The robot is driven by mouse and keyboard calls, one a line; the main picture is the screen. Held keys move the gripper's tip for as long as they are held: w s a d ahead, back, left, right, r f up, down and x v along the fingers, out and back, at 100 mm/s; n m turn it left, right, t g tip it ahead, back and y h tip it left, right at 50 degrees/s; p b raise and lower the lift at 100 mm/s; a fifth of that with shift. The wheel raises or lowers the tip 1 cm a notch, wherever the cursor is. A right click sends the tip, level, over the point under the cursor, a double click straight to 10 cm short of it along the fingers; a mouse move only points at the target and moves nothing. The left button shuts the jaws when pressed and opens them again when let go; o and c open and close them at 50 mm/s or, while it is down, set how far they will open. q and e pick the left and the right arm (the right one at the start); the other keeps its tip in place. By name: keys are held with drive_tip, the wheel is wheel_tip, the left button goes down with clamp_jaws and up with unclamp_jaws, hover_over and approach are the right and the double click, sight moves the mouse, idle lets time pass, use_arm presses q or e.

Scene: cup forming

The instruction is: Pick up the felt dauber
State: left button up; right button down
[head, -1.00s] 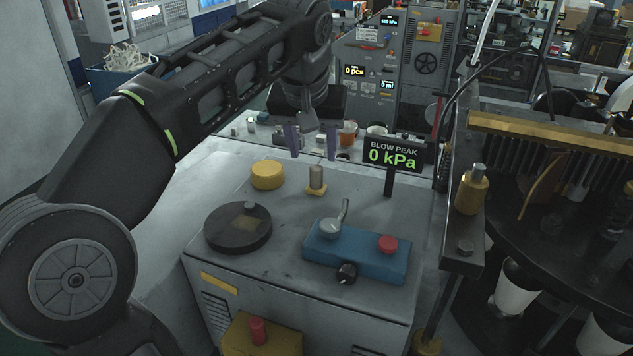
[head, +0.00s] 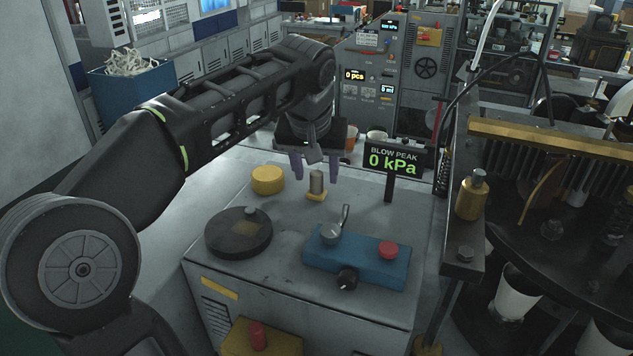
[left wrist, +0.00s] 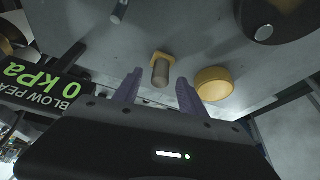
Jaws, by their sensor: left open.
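The felt dauber (head: 316,183) looks to be the small grey-brown cylinder standing upright on a yellow square foot on top of the grey cabinet. It also shows in the left wrist view (left wrist: 160,70), just beyond and between the fingertips. My left gripper (head: 315,170) is open and empty, its two purple fingers pointing down over the dauber, one on either side of it in the picture. I cannot tell the exact gap in height. My right gripper is not in view.
On the cabinet top (head: 285,255), a round yellow disc (head: 268,180) stands close left of the dauber. A black round plate (head: 238,235), a blue control box (head: 355,257) with a lever, and the blow peak sign (head: 395,160) are nearby. Machinery fills the right.

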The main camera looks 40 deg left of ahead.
use_arm(q)
drive_tip(key=shift+x, duration=0.8)
clamp_jaws()
idle(0.4)
